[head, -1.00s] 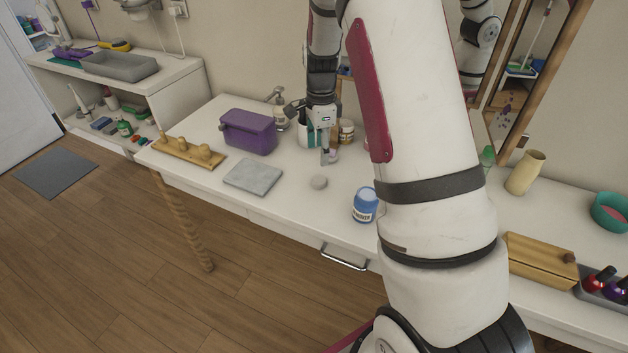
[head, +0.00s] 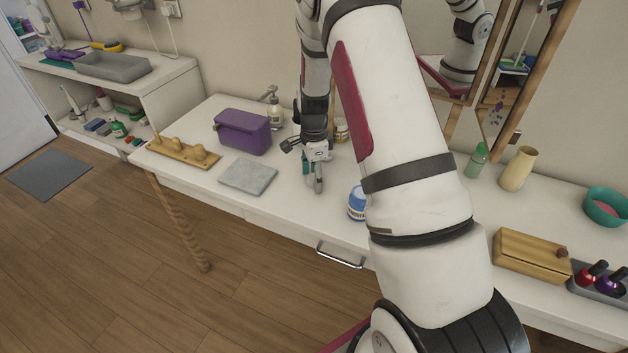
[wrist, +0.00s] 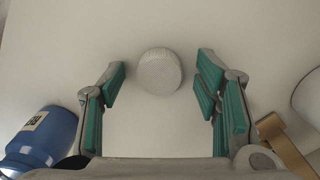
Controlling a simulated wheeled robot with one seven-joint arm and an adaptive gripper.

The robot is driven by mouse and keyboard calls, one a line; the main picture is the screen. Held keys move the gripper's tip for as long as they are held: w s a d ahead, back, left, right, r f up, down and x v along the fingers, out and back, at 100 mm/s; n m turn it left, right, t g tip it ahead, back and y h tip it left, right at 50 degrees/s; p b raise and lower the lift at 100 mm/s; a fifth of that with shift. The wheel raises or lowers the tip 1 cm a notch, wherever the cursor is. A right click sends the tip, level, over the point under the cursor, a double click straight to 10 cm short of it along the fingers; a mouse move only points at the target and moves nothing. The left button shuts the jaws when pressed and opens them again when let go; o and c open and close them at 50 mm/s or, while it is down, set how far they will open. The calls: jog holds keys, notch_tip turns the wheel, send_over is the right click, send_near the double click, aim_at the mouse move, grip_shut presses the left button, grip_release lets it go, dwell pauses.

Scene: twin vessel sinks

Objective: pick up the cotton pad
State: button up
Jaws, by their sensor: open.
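The cotton pad is a round, white, dimpled disc (wrist: 160,71) on the white tabletop in the wrist view. It lies near the fingertips, between the two fingers, with a gap on each side. My gripper (wrist: 161,84) is open, with green-lined fingers, and holds nothing. In the head view my gripper (head: 313,177) points down close over the table, to the right of the grey slab. The pad is hidden behind it there.
A blue labelled jar (head: 357,204) stands right of my gripper; it also shows in the wrist view (wrist: 42,142). A grey slab (head: 248,177) and purple box (head: 242,131) lie left. A soap dispenser (head: 275,112) stands behind. The table's front edge is close.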

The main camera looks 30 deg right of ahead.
jog(key=shift+c, duration=0.2)
jog(key=c, duration=0.7)
jog(key=shift+c, duration=0.2)
notch_tip(320, 180, up, 10)
jog(key=shift+c, duration=0.4)
